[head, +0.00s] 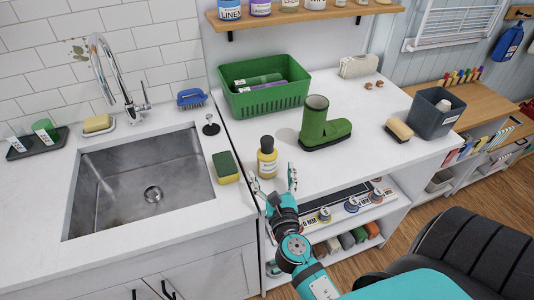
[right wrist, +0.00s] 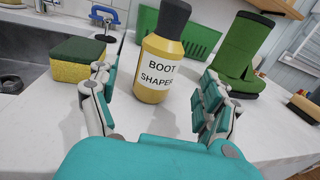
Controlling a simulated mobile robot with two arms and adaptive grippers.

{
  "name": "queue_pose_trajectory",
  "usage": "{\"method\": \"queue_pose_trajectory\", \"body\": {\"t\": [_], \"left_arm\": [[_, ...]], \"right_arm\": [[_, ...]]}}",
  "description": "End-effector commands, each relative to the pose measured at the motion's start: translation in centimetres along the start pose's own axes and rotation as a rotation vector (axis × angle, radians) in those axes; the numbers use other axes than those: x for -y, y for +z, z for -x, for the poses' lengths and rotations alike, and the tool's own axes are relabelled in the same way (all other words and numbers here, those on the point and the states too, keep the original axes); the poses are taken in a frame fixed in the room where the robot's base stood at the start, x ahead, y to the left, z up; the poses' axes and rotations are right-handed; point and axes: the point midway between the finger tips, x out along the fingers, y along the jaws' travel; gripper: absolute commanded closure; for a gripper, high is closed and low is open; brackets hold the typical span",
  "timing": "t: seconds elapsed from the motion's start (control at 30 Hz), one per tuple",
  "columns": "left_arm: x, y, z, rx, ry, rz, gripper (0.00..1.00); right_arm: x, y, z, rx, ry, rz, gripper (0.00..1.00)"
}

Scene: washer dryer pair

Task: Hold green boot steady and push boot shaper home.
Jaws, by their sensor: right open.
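The green boot (head: 325,125) stands upright on the white counter, its shaft opening empty as far as I can see. It also shows at the right of the right wrist view (right wrist: 240,55). The boot shaper (head: 267,160) is a yellow bottle with a black top, standing at the counter's front left of the boot. Its label reads "BOOT SHAPER" in the right wrist view (right wrist: 158,70). My right gripper (head: 274,180) is open and empty at the counter's front edge, its spread fingers pointing at the bottle, which appears between them in the wrist view. My left gripper is out of view.
A green basket (head: 265,102) with tubes stands behind. A sponge (head: 225,167) and sink (head: 145,185) are left of the bottle. A brush (head: 399,129) and grey bin (head: 436,112) stand right of the boot.

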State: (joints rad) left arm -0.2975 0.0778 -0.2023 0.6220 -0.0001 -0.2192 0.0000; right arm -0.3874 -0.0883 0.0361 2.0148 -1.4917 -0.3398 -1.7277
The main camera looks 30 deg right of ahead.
Motion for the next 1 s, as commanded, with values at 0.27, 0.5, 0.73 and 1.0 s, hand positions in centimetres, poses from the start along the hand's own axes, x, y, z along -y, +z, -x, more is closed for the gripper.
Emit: {"method": "queue_pose_trajectory", "body": {"t": [0.27,0.5,0.73,1.0], "left_arm": [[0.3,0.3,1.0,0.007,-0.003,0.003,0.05],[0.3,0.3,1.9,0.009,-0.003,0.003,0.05],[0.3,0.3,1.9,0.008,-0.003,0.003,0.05],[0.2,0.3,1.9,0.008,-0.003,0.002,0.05]], "right_arm": [[0.0,0.3,-2.4,0.001,-0.001,0.0,0.19],[-0.1,0.2,-5.7,0.0,0.0,0.0,0.19],[-0.1,0.0,-6.2,-0.002,0.0,0.0,0.19],[-0.1,0.0,-6.1,-0.001,0.0,0.0,0.45]]}}
